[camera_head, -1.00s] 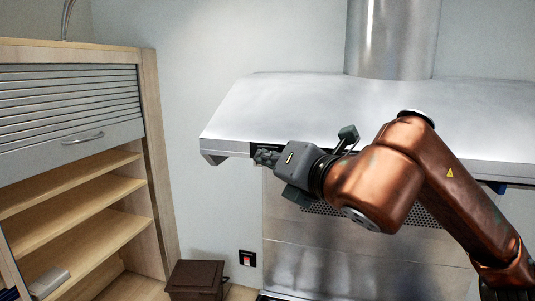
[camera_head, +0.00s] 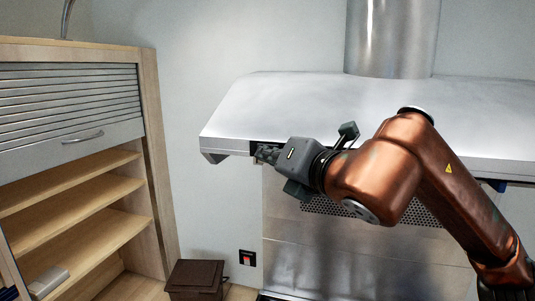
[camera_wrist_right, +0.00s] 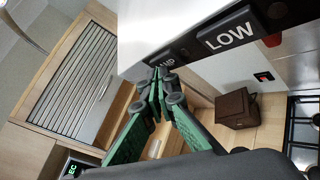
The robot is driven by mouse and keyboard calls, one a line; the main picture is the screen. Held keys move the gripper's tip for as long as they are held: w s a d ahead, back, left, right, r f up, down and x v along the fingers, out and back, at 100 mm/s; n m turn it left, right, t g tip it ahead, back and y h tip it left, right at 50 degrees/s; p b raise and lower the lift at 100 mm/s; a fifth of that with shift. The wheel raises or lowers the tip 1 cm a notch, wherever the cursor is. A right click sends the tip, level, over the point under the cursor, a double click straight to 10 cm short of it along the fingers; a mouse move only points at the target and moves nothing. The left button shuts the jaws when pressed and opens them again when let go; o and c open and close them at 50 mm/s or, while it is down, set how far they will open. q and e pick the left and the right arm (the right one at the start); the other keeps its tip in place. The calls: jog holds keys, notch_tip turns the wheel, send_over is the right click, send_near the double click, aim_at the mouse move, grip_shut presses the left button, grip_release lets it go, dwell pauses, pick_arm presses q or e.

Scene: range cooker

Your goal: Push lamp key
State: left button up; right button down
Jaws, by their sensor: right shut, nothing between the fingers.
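The range hood (camera_head: 300,110) spans the right of the head view, with a dark key strip under its front left edge. In the right wrist view, a dark key marked "LOW" (camera_wrist_right: 227,37) is on the hood edge. A second dark key (camera_wrist_right: 167,62) beside it has a partly hidden label. I cannot tell which key is the lamp key. My right gripper (camera_head: 262,154) is shut and empty at the strip. In the wrist view its green fingers (camera_wrist_right: 159,78) are together right by the second key; contact is unclear. My left gripper is not in view.
A wooden cabinet (camera_head: 150,130) with a slatted shutter and open shelves stands at left. A brown box (camera_head: 195,276) and a wall switch with a red part (camera_head: 247,258) are below. A cooktop (camera_wrist_right: 303,125) shows in the wrist view. The wall left of the hood is clear.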

jog(key=shift+w, duration=0.15)
dwell(0.4)
jog(key=shift+s+f+b, duration=0.1)
jog(key=shift+s+b, duration=0.15)
jog(key=shift+b, duration=0.15)
jog(key=shift+s+a, duration=0.15)
jog(key=shift+s, duration=0.15)
